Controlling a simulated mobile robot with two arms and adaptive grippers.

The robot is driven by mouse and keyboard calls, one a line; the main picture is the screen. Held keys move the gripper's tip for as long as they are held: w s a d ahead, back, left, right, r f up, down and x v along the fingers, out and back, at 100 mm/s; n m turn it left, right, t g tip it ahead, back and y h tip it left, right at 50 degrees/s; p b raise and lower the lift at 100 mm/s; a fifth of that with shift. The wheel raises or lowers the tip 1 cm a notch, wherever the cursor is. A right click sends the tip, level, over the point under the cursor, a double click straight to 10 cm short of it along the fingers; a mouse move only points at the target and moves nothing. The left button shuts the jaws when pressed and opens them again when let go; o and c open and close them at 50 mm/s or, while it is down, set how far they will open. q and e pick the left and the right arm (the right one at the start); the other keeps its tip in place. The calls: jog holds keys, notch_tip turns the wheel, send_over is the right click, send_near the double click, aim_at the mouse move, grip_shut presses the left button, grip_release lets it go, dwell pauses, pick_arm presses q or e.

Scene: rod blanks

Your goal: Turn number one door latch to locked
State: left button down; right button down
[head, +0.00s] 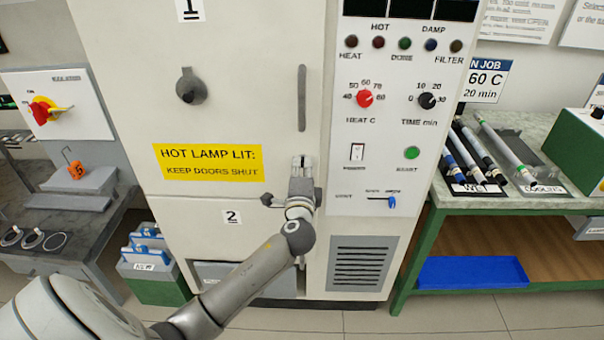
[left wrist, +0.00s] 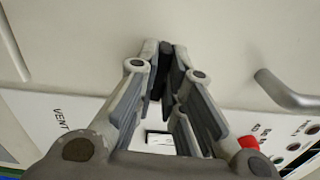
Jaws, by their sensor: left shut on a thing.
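The number one door (head: 245,50) is the upper cream door and stands closed. The number two door (head: 200,232) is below, partly hidden by my left arm. My right gripper is out of view.
A vertical handle (head: 302,98) stands out from the upper door above my gripper. A control panel (head: 385,130) with knobs and lamps is at the right. A yellow warning label (head: 208,162) is on the upper door. A bench with rods (head: 500,150) stands farther right.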

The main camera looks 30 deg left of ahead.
pick_arm(q)
jog(key=shift+n+b, duration=0.3)
jog(key=shift+n, duration=0.4)
jog(key=c, duration=1.5)
grip_release()
jog(key=shift+c, duration=0.2)
jog(key=v, duration=1.2)
jog(key=shift+f, duration=0.1)
